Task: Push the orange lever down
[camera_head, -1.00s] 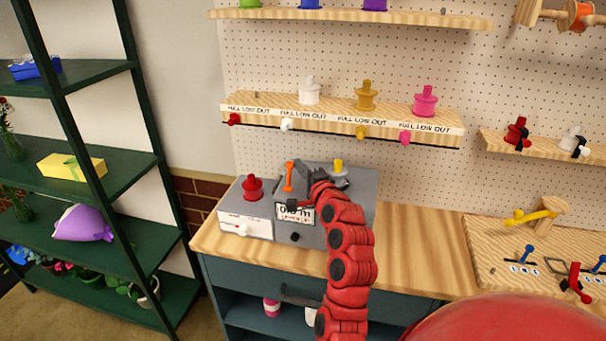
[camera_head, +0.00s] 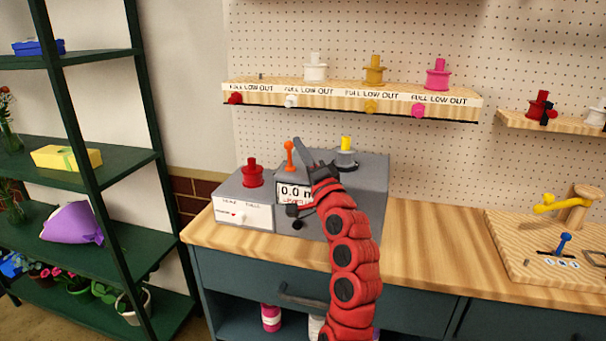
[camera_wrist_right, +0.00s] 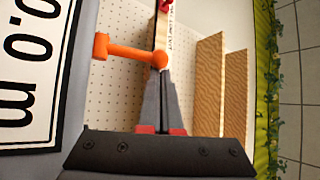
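The orange lever (camera_head: 289,155) stands upright on the grey machine (camera_head: 368,185) with the display in the head view. In the right wrist view the orange lever (camera_wrist_right: 130,52) runs sideways, with its small rounded end just beyond my fingertips. My right gripper (camera_head: 300,145) reaches up beside the lever, on its right in the head view. In the wrist view the fingers of my right gripper (camera_wrist_right: 163,75) are together with nothing visible between them. Whether the tips touch the lever is unclear. My left gripper is not in view.
The display (camera_head: 294,192) reads 0.0. A box with a red spool (camera_head: 252,173) stands left of the machine, and a yellow-topped post (camera_head: 346,150) stands behind my gripper. A shelf (camera_head: 300,97) with spools hangs above.

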